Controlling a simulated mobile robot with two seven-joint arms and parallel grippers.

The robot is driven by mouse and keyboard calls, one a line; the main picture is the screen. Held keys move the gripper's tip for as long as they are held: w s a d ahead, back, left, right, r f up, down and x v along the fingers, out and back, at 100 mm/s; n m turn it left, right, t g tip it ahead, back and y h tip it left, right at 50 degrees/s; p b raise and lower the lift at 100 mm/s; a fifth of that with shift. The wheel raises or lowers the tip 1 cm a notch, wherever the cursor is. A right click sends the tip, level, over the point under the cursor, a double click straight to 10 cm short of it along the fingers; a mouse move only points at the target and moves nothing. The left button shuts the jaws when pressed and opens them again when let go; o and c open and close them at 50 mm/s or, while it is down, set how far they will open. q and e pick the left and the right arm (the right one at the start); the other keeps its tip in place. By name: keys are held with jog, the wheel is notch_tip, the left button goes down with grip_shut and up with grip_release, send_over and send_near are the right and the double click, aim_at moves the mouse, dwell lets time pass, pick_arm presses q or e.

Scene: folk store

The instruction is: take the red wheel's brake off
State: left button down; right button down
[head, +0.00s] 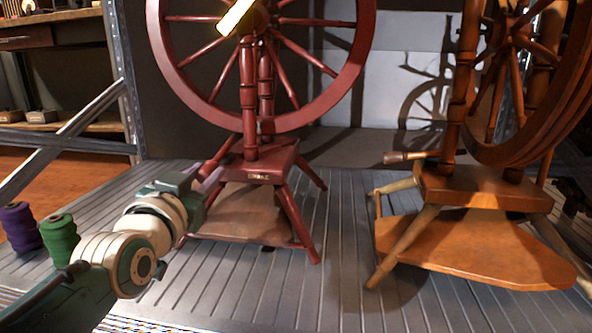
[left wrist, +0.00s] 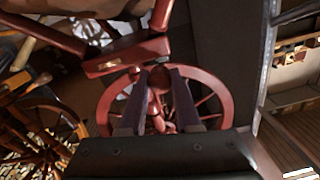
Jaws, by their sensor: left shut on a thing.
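The red spinning wheel (head: 357,70) stands upright on the grey ribbed platform, with a dark red bench (head: 270,160) on splayed legs. A small plate (head: 257,177) is on the bench's front edge; it also shows in the left wrist view (left wrist: 107,65). My left gripper (head: 212,174) is at the bench's left end. In the left wrist view its fingers (left wrist: 160,84) are shut on a rounded red knob (left wrist: 159,77), which looks like the brake handle. In the head view the gripper hides this handle. My right gripper is not in view.
An orange wooden spinning wheel (head: 480,185) stands to the right, with a wooden-handled lever (head: 405,157) at its bench's left end. Purple (head: 20,228) and green (head: 60,235) yarn cones stand at the left. The platform (head: 335,240) is clear between the two wheels.

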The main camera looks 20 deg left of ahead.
aim_at(205, 168)
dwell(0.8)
pick_arm(q)
jog(key=r+g+p, duration=0.1)
jog(key=p, duration=0.4)
jog(key=r+g+p, duration=0.2)
jog(key=p, duration=0.3)
jog(key=r+g+h+p, duration=0.1)
jog(key=r+g+p, duration=0.1)
jog(key=p, duration=0.4)
jog(key=shift+w, duration=0.25)
jog(key=shift+w+a+r+g+p, duration=0.1)
jog(key=shift+w+g+p, duration=0.05)
jog(key=shift+g+p, duration=0.7)
jog(key=c, duration=0.6)
grip_release()
